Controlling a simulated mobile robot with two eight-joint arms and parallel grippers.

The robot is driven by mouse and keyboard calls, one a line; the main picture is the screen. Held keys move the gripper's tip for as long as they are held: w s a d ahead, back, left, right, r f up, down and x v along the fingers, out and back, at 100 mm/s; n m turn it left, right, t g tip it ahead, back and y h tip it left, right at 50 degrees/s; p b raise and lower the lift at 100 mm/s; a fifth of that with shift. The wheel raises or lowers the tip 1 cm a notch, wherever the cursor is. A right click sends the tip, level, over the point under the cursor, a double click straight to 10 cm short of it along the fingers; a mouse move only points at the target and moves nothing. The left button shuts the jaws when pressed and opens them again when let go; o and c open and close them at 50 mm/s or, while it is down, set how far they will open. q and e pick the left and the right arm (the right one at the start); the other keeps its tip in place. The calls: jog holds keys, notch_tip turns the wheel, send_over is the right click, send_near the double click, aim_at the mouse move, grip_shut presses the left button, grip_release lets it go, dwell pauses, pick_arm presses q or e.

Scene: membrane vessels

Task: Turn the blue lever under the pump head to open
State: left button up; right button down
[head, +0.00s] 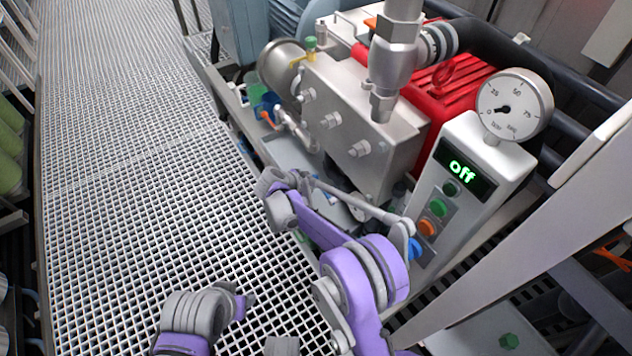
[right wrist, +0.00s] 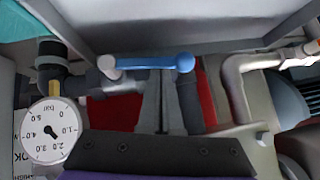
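The blue lever (right wrist: 155,62) lies level across the upper middle of the right wrist view, with a pale rounded end at left and a blue round end at right. My right gripper (right wrist: 161,78) comes up from below; its narrow fingers look shut side by side, with their tips at or just under the lever's middle. Whether they touch it cannot be told. In the head view my right arm reaches under the steel pump head (head: 345,115) and hides most of that spot. My left gripper (head: 238,300) is low at left over the grating, away from the pump; its fingers are unclear.
A white control box (head: 477,160) reading "off", with coloured buttons and a gauge (head: 515,104), stands right of the pump. A small gauge (right wrist: 47,131) and a beige bent pipe (right wrist: 238,85) flank the lever in the wrist view. The floor grating (head: 120,180) at left is clear.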

pick_arm(q)
jog(key=shift+w+a, duration=0.1)
jog(key=shift+w, duration=0.05)
pick_arm(e)
jog(key=shift+w+a+f, duration=0.1)
jog(key=shift+f, duration=0.2)
dwell(0.4)
pick_arm(q)
jog(key=r+p, duration=0.2)
jog(key=a+r+p, duration=0.1)
jog(key=r+p, duration=0.1)
jog(key=shift+s, duration=0.25)
pick_arm(e)
jog(key=s+a+r, duration=0.4)
jog(key=a+r, duration=0.1)
jog(key=r, duration=0.6)
jog(key=shift+a, duration=0.35)
jog(key=shift+s, duration=0.1)
